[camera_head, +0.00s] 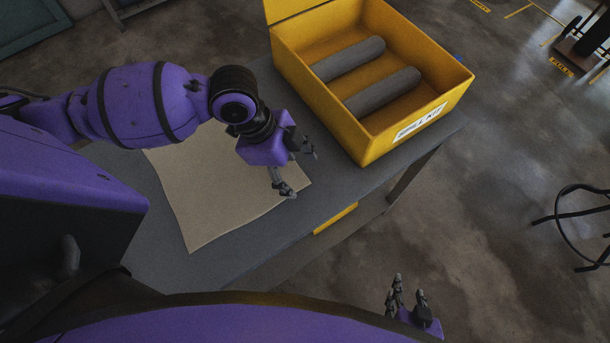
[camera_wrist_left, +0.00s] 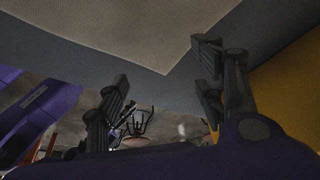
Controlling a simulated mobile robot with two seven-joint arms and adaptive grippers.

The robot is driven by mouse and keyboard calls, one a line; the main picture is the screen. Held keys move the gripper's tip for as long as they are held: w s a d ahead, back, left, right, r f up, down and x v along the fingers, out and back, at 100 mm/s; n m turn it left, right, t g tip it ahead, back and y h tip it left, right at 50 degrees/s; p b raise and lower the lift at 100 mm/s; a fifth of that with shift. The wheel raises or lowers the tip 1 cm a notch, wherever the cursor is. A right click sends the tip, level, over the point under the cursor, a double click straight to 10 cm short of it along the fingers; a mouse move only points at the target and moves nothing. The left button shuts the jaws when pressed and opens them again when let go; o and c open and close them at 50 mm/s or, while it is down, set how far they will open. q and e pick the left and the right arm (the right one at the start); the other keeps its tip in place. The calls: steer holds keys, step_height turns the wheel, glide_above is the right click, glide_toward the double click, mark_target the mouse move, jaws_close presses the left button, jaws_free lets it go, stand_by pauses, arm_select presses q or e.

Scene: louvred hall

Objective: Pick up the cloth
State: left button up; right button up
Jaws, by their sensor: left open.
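The cloth (camera_head: 195,195) is a beige, roughly square sheet lying nearly flat on the grey table. One corner of the cloth (camera_wrist_left: 150,30) shows in the left wrist view, pointing toward the table edge. My left gripper (camera_head: 300,172) is above the cloth's right corner, with its fingers spread and nothing between them. In the left wrist view its fingers (camera_wrist_left: 162,64) stand on either side of that corner. I cannot tell whether a finger touches the cloth. My left arm hides the cloth's upper part. My right gripper (camera_head: 409,288) is off the table at the bottom, fingers apart and empty.
A yellow open bin (camera_head: 365,145) labelled "SPILL KIT" stands on the table (camera_head: 165,265), right of the cloth and close to my left gripper. It holds two grey rolls (camera_head: 383,93). Open concrete floor lies to the right, with a black metal frame (camera_head: 565,220) at the edge.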

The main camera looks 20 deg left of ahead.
arm_select(q)
steer(key=shift+w+d+f, duration=0.15)
steer(key=shift+f, duration=0.1)
steer(key=shift+w+d+f, duration=0.1)
steer(key=shift+d+f, duration=0.05)
steer(key=shift+f, duration=0.2)
steer(key=shift+o, duration=0.2)
steer(key=shift+f, duration=0.1)
steer(key=c, duration=0.4)
steer(key=shift+s+f, duration=0.1)
steer(key=shift+s, duration=0.15)
steer(key=c, duration=0.6)
steer(key=shift+s+f, duration=0.1)
steer(key=shift+f, duration=0.05)
jaws_close()
arm_select(e)
steer(key=shift+s+a+f, duration=0.1)
steer(key=shift+s+f, duration=0.05)
steer(key=shift+s, duration=0.05)
arm_select(q)
steer(key=shift+w+r, duration=0.2)
steer(key=shift+w, duration=0.05)
steer(key=shift+r, duration=0.1)
arm_select(e)
steer(key=shift+w, duration=0.1)
